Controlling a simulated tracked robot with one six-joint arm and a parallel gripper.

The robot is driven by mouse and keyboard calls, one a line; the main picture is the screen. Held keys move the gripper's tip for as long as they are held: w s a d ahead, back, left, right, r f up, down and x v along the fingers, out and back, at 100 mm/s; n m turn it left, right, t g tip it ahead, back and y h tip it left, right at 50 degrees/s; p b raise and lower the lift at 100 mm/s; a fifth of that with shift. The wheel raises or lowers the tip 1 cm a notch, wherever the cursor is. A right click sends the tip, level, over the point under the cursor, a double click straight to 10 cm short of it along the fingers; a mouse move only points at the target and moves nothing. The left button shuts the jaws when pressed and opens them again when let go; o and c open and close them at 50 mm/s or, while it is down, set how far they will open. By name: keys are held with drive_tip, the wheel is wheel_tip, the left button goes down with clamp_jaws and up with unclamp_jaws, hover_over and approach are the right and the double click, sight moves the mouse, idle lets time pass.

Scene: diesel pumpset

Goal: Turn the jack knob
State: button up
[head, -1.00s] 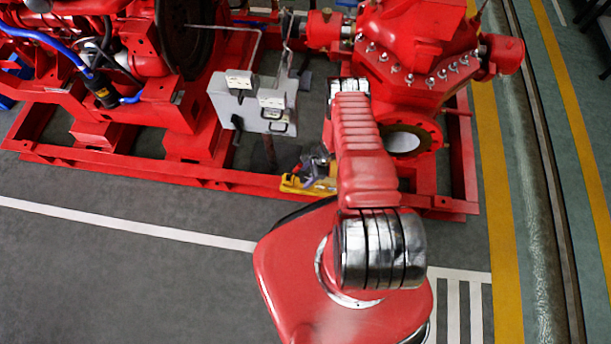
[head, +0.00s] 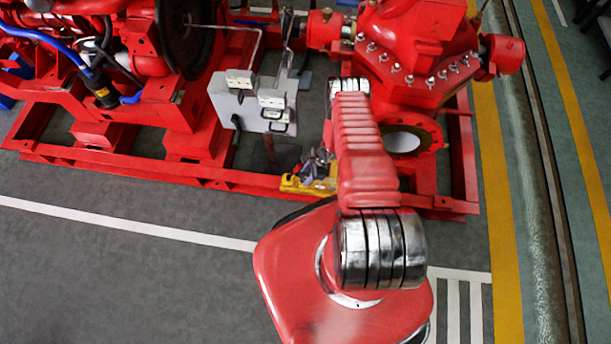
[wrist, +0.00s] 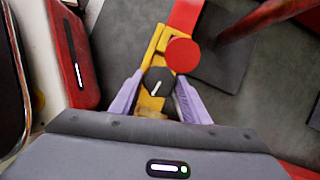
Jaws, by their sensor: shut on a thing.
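In the head view the yellow jack (head: 292,185) shows beside the red base frame, left of my arm. There my gripper (head: 319,166) is small, and the knob is not clear.
The red pump (head: 415,50) stands behind my arm. A grey control box (head: 255,103) stands left of the gripper. The grey floor at the front left is clear.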

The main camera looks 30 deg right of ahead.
drive_tip(key=shift+o, duration=0.2)
drive_tip(key=shift+w+r+m+t+h, duration=0.2)
drive_tip(key=shift+m+t, duration=0.25)
drive_tip(key=shift+m, duration=0.65)
drive_tip(key=shift+w+f+m+t+h, duration=0.1)
drive_tip(key=shift+m+t+h, duration=0.3)
drive_tip(key=shift+m, duration=0.7)
drive_tip(key=o, duration=1)
drive_tip(key=shift+s, duration=0.25)
drive_tip(key=shift+v, duration=6.8)
drive_tip(key=shift+d, duration=0.1)
